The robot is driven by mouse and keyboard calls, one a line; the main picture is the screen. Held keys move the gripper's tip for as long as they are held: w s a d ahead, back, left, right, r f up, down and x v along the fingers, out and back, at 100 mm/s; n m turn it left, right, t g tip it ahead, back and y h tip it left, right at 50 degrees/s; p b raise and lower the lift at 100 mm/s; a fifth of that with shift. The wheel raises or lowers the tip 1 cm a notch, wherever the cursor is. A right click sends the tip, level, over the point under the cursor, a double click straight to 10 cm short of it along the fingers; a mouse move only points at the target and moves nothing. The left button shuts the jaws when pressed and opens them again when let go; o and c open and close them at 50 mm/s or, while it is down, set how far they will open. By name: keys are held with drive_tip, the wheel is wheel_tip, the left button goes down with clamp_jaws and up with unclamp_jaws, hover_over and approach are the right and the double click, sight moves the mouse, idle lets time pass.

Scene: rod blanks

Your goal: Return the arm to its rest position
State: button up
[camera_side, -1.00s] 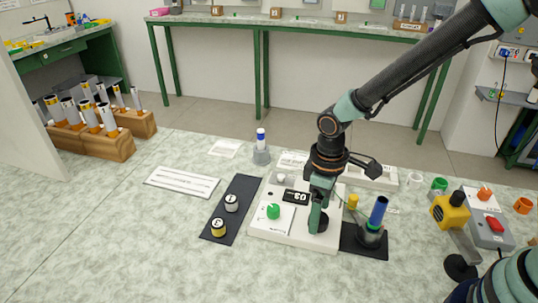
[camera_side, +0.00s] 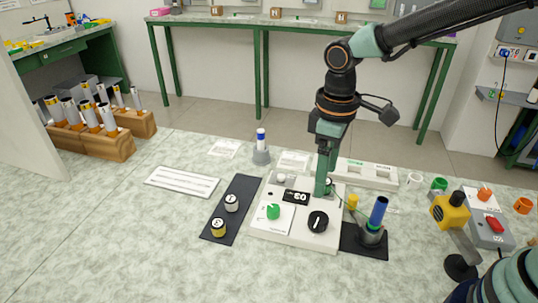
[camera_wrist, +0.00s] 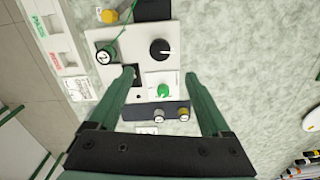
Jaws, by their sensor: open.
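My gripper (camera_side: 322,190) is above the back right part of a white control box in the side view. In the wrist view, my gripper (camera_wrist: 162,72) shows two green fingers spread wide with nothing between them. The fingers partly hide the back of the box in the side view.
A dark mat (camera_side: 232,217) with two small capped weights lies left of the box. A blue rod stands in a holder (camera_side: 370,237) at the right. A yellow tool (camera_side: 450,212) stands farther right. A white tray (camera_side: 375,175) lies behind. The front left bench is clear.

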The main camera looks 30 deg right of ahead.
drive_tip(key=s+d+r+m+t, duration=0.3)
drive_tip(key=d+r+m, duration=0.1)
drive_tip(key=d, duration=0.3)
drive_tip(key=s+d+r+m+t, duration=0.3)
drive_tip(key=d+r, duration=0.2)
drive_tip(key=d, duration=0.2)
drive_tip(key=g, duration=0.6)
hover_over(319, 217)
wheel_tip(319, 217, down, 10)
drive_tip(key=r, duration=0.1)
wheel_tip(319, 217, down, 12)
drive_tip(key=shift+f, duration=0.15)
